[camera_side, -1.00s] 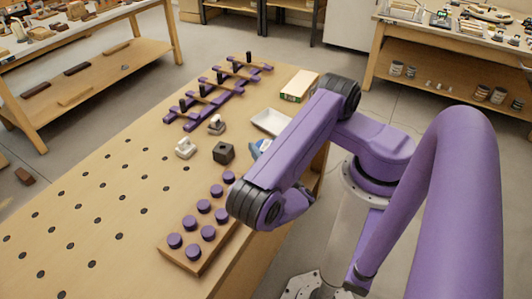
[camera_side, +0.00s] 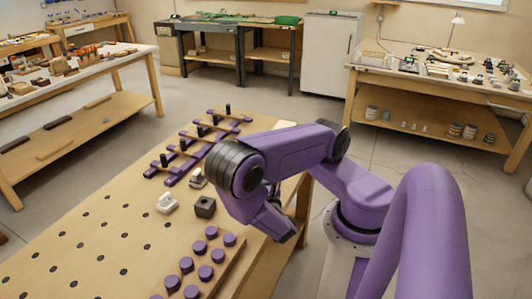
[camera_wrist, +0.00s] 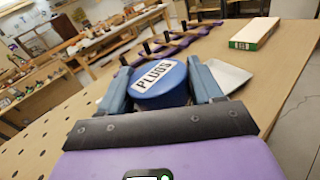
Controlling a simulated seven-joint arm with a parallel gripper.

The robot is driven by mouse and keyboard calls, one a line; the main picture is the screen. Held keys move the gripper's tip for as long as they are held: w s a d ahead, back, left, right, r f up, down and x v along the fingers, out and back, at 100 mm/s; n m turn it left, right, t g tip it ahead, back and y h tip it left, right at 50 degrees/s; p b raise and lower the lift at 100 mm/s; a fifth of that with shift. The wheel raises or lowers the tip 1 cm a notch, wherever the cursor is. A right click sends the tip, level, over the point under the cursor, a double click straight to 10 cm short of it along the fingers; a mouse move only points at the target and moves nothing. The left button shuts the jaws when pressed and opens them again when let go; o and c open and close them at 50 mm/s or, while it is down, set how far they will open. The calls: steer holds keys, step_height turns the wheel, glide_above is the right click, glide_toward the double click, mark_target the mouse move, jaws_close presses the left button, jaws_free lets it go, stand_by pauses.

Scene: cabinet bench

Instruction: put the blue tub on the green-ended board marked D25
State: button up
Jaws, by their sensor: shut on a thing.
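The blue tub (camera_wrist: 160,85) is round with a white PLUGS label on its lid. In the wrist view it sits between the two blue-grey fingers of my gripper (camera_wrist: 158,76), which is shut on it. How high it is above the bench cannot be told. A pale board with a green side (camera_wrist: 254,33) lies on the bench beyond it, to the upper right; no D25 marking is readable. In the side view only a sliver of the board (camera_side: 285,124) shows behind my arm, which also hides the tub and fingers.
A white tray (camera_wrist: 230,76) is just right of the tub. A dark block (camera_side: 205,208), a white piece (camera_side: 167,203) and a board of purple knobs (camera_side: 222,262) are nearer.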

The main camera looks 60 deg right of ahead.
steer(key=w+d+m+g+h, duration=0.3)
steer(key=w+d+g, duration=0.1)
steer(key=d, duration=0.3)
steer(key=shift+w+d+f+m+h, duration=0.25)
steer(key=shift+w+m+h, duration=0.05)
steer(key=shift+w, duration=0.3)
steer(key=d+m+g, duration=0.1)
steer(key=d, duration=0.2)
steer(key=w+d+r+g+h, duration=0.1)
steer(key=d, duration=0.2)
steer(key=w+d+m+g, duration=0.1)
steer(key=d, duration=0.2)
steer(key=shift+d+r+m+g+h, duration=0.2)
steer(key=shift+d+m+g+h, duration=0.1)
steer(key=shift+h, duration=0.1)
steer(key=s+d+r+m+g+h, duration=0.1)
steer(key=s+d+r+m+g, duration=0.15)
steer(key=d, duration=0.75)
steer(key=s+d+r+m+g, duration=0.2)
steer(key=s+d+r+g, duration=0.15)
steer(key=d, duration=0.65)
steer(key=w+d+f, duration=0.2)
steer(key=d+f, duration=0.1)
steer(key=w+d+f, duration=0.3)
steer(key=d+f, duration=0.1)
steer(key=w+d+f, duration=0.3)
steer(key=shift+d+f, duration=0.2)
steer(key=shift+f, duration=1.5)
steer(key=shift+f, duration=0.1)
